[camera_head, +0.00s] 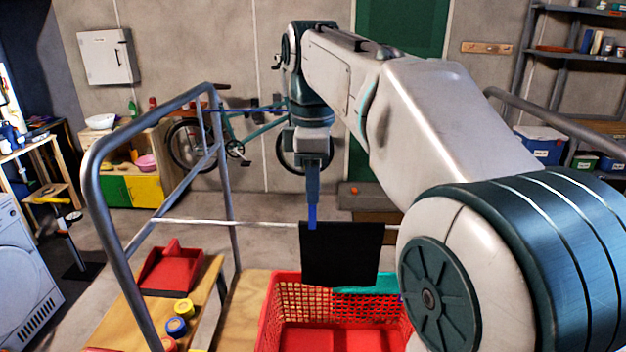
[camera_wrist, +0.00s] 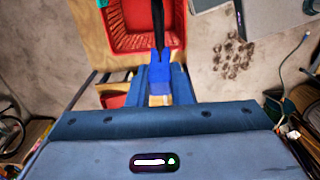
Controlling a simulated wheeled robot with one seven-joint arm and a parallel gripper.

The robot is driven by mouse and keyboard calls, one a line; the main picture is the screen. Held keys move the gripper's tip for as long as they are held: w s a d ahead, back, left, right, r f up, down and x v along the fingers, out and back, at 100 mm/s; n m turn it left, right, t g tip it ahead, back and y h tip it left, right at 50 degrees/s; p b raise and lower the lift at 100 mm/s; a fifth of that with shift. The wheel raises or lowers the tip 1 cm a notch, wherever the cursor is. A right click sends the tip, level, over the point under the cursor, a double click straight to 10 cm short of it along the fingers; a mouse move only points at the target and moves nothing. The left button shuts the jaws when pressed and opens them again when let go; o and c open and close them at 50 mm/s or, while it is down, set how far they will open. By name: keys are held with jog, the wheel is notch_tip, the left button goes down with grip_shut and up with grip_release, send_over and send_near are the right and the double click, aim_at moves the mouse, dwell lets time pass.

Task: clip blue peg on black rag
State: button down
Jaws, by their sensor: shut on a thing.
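The black rag (camera_head: 341,255) hangs over the thin line of a metal rack, above a red basket. The blue peg (camera_head: 312,216) is upright at the rag's top left edge, and its lower end overlaps the rag in the head view. My gripper (camera_head: 313,192) is above it, pointing down, shut on the peg. In the wrist view the blue peg (camera_wrist: 159,72) sits between the fingers of my gripper (camera_wrist: 160,90), with the rag (camera_wrist: 158,25) seen edge-on as a thin dark strip at its tip. I cannot tell how deeply the peg's jaws straddle the rag.
The red basket (camera_head: 263,325) stands on a wooden bench below the rag, with a teal cloth (camera_head: 364,290) at its far side. The rack's grey metal frame (camera_head: 97,190) rises at left. A red dustpan (camera_head: 172,268) and several small round tins lie left on the bench.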

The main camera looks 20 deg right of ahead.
jog(key=shift+f+b, duration=1.15)
jog(key=shift+f, duration=0.85)
jog(key=c, duration=1.2)
grip_release()
jog(key=shift+r, duration=0.15)
jog(key=shift+c, duration=0.2)
notch_tip(320, 180, up, 14)
jog(key=shift+s+f+p, duration=0.1)
jog(key=shift+f+p, duration=0.05)
jog(key=shift+p, duration=0.95)
jog(key=s+f+m+t, duration=0.1)
jog(key=s+f+m, duration=0.3)
jog(key=f, duration=0.6)
jog(key=s+f+m+t, duration=0.1)
jog(key=s+f+m, duration=0.4)
jog(key=f, duration=0.5)
jog(key=s+f+m+t+b, duration=0.1)
jog(key=s+f+m, duration=0.4)
jog(key=f, duration=0.5)
jog(key=shift+s+d+f+t, duration=0.2)
jog(key=shift+d+f+t, duration=0.05)
jog(key=shift+d+t, duration=0.1)
